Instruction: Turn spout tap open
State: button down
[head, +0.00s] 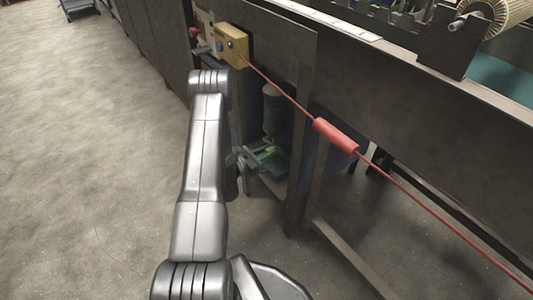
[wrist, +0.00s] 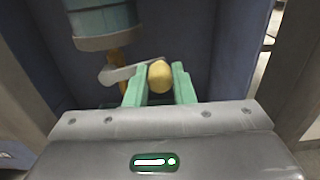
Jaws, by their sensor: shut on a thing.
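The tap sits under a blue-grey vessel (wrist: 103,20). Its brass-coloured spout (wrist: 116,62) shows below the vessel's rim, and a grey lever (wrist: 128,74) runs right from it to a round yellow knob (wrist: 160,78). My gripper (wrist: 160,72) has its green fingers on either side of the knob and is shut on it. The spout's lower end is hidden behind the lever and a finger. In the head view the vessel (head: 274,112) stands inside the machine frame; my gripper there is small and partly hidden by my arm, so the knob cannot be made out.
A frame post (head: 302,150) stands right of the vessel. A red cord (head: 420,197) with a red sleeve (head: 335,136) runs from a yellow box (head: 232,45) along the machine front. In the wrist view, panels flank the gripper at both sides.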

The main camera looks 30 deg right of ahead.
jog(key=r+n, duration=0.1)
jog(key=n, duration=0.1)
jog(key=w+r+n+p, duration=0.1)
jog(key=n, duration=0.1)
jog(key=shift+r+n, duration=0.3)
jog(key=shift+r, duration=0.1)
jog(key=w+r+n, duration=0.1)
jog(key=n, duration=0.1)
jog(key=w+n+p, duration=0.1)
jog(key=n, duration=0.1)
jog(key=w+r+n+p, duration=0.1)
jog(key=n, duration=0.2)
jog(key=shift+w+a+r, duration=0.2)
jog(key=shift+w+r, duration=0.05)
jog(key=shift+r, duration=0.1)
jog(key=shift+w+a+r+n+p, duration=0.1)
jog(key=shift+w+n+p, duration=0.15)
jog(key=shift+w+n, duration=0.6)
jog(key=shift+w+r+n+p, duration=0.1)
jog(key=shift+w+n+p, duration=0.2)
jog(key=shift+n, duration=0.95)
jog(key=c, duration=1.2)
grip_release()
jog(key=shift+c, duration=0.2)
jog(key=s+a+p, duration=0.1)
jog(key=a+p, duration=0.1)
jog(key=a, duration=1.1)
jog(key=shift+a, duration=0.4)
jog(key=shift+f, duration=0.1)
